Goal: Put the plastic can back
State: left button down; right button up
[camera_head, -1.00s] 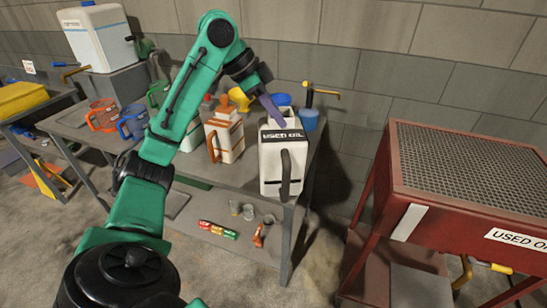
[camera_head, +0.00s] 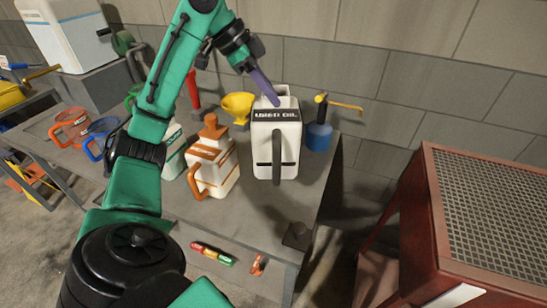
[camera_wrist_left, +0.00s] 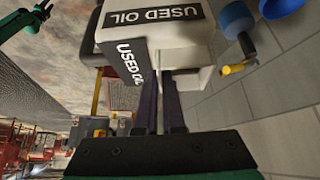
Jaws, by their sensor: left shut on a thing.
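The plastic can is a white jug with a black USED OIL label (camera_head: 277,140) and a dark front handle. It is upright over the right end of the grey workbench (camera_head: 262,215). My left gripper (camera_head: 271,97) reaches down from the upper left and is shut on the top of the can. In the left wrist view its two purple fingers (camera_wrist_left: 160,88) meet the can (camera_wrist_left: 165,38) beside the label. I cannot tell whether the can's base touches the bench. My right gripper is not in view.
An orange-capped white jug (camera_head: 214,160) stands left of the can, a yellow funnel (camera_head: 238,106) behind it and a blue container (camera_head: 319,136) close at its right. A red grated stand (camera_head: 495,215) is at the far right.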

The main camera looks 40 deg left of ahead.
aim_at(265, 109)
pick_arm(q)
jog(key=f, duration=0.3)
jog(key=f+b, duration=0.1)
jog(key=f, duration=0.1)
jog(key=shift+s+d+f, duration=0.2)
jog(key=shift+s+d, duration=0.1)
jog(key=shift+s, duration=0.05)
jog(key=f, duration=1.1)
jog(key=shift+w+a, duration=0.2)
jog(key=shift+a+f, duration=0.1)
jog(key=shift+f, duration=0.15)
jog(key=c, duration=1)
grip_release()
jog(key=shift+f, duration=0.1)
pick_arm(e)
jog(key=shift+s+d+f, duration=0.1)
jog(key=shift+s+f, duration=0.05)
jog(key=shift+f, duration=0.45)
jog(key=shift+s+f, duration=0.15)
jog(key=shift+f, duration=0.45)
